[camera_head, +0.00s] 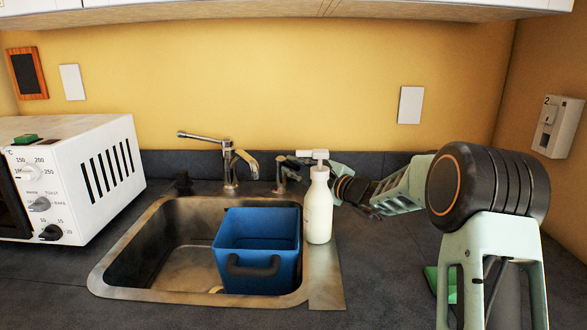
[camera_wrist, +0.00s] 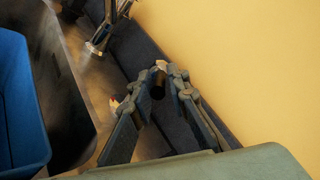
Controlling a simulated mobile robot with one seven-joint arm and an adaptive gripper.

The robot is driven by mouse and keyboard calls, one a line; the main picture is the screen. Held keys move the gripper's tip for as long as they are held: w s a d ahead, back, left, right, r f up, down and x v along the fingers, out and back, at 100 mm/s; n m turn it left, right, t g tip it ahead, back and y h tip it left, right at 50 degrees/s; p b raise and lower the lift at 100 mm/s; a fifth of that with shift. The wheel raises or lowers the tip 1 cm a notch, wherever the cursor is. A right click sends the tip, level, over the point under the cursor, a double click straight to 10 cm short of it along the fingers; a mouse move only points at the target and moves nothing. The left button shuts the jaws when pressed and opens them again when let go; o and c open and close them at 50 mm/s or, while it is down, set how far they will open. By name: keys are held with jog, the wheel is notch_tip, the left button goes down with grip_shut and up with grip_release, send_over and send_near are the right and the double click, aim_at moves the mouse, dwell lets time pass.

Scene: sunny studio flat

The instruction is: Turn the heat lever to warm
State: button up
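No part is plainly marked as the heat lever. The chrome faucet (camera_head: 229,165) behind the sink has a long lever on top pointing left. A smaller chrome fitting (camera_head: 281,185) stands right of it, behind the pump bottle. My gripper (camera_head: 302,164) reaches left behind the bottle, its fingertips close to this fitting; contact cannot be told. In the wrist view my gripper (camera_wrist: 138,88) has its two fingers apart, with a dark shape between them that I cannot identify. A chrome fitting (camera_wrist: 100,38) shows ahead.
A white pump bottle (camera_head: 318,212) stands at the sink's right edge, before my gripper. A blue tub (camera_head: 257,262) sits in the metal sink (camera_head: 150,285). A yellow wall (camera_head: 330,80) lies close behind. A numbered box (camera_head: 557,127) hangs on the right wall.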

jog(key=shift+o, duration=1.1)
jog(key=v, duration=1.2)
